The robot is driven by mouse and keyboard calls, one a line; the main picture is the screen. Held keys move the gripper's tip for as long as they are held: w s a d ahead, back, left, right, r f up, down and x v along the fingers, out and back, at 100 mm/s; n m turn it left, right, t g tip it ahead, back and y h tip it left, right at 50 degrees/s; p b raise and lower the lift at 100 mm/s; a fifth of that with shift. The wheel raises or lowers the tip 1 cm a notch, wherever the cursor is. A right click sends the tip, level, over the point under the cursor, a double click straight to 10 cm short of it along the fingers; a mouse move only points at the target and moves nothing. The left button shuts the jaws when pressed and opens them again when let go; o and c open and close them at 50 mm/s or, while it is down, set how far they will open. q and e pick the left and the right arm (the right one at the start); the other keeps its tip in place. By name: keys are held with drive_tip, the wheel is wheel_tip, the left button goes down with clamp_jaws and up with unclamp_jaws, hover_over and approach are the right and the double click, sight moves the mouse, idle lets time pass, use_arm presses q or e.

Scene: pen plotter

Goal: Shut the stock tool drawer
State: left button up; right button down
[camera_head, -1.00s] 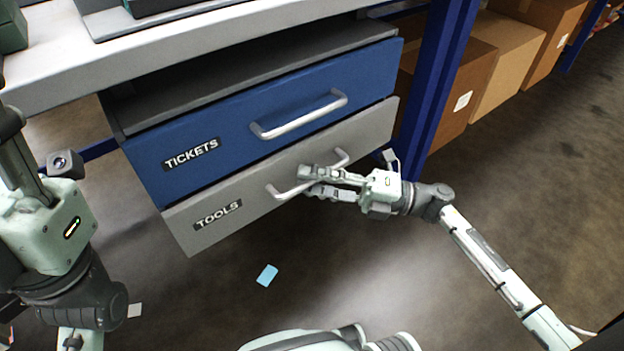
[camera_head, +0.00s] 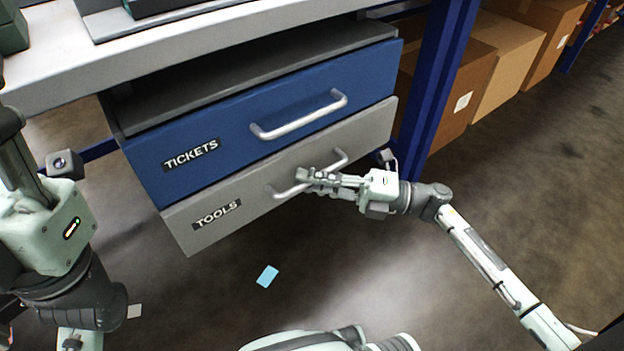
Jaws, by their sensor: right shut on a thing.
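The stock tool drawer is the grey lower drawer (camera_head: 232,198), labelled TOOLS, with a silver bar handle (camera_head: 283,191). Its front looks about level with the blue drawer front above it, with no interior showing. My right gripper (camera_head: 312,176) reaches in from the right and is shut on the middle of this handle. The fingers hide part of the bar. My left gripper (camera_head: 12,125) is at the left edge, pointing up and apart from the drawers. Its fingertips are partly cut off, so its opening does not show.
The blue TICKETS drawer (camera_head: 234,122) sits directly above, with its own handle (camera_head: 299,117). A blue post (camera_head: 437,90) stands close to the right of the drawers. Cardboard boxes (camera_head: 505,58) are behind it. A light blue card (camera_head: 267,276) lies on the open floor.

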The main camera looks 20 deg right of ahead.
drive_tip(key=shift+w+a, duration=0.25)
drive_tip(key=shift+w, duration=0.8)
drive_tip(key=c, duration=1.6)
unclamp_jaws()
drive_tip(key=shift+a, duration=0.1)
drive_tip(key=v, duration=1.2)
drive_tip(key=shift+s, duration=0.1)
